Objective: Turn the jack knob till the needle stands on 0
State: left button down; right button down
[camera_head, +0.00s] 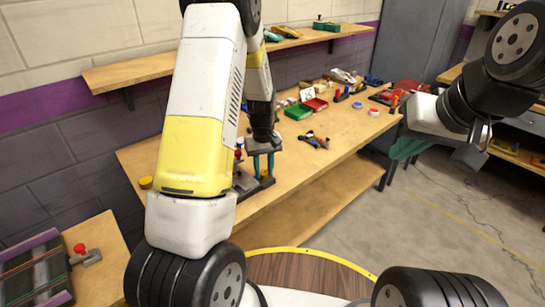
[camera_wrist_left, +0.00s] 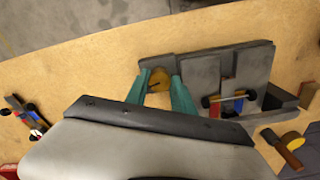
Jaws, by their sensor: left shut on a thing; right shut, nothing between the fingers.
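The grey metal jack fixture (camera_wrist_left: 245,62) stands on the bench. In the head view its base (camera_head: 246,184) is partly hidden behind my left arm. In the left wrist view a round brass-coloured knob (camera_wrist_left: 160,78) with a dark mark sits at its end. My left gripper (camera_head: 263,167) reaches down to it, and its teal fingers (camera_wrist_left: 161,85) are shut on the knob from both sides. I cannot make out a scale, a 0 or the needle's reading. My right gripper (camera_head: 470,156) is shut and empty, out over the floor, away from the bench.
The wooden bench (camera_head: 330,150) holds green (camera_head: 298,111) and red (camera_head: 316,104) trays and loose tools (camera_head: 314,140). A shelf (camera_head: 130,71) runs along the wall.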

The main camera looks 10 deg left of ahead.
dwell(0.5)
pick_arm(q)
jog(key=c, duration=1.1)
grip_release()
jog(key=shift+a, duration=0.1)
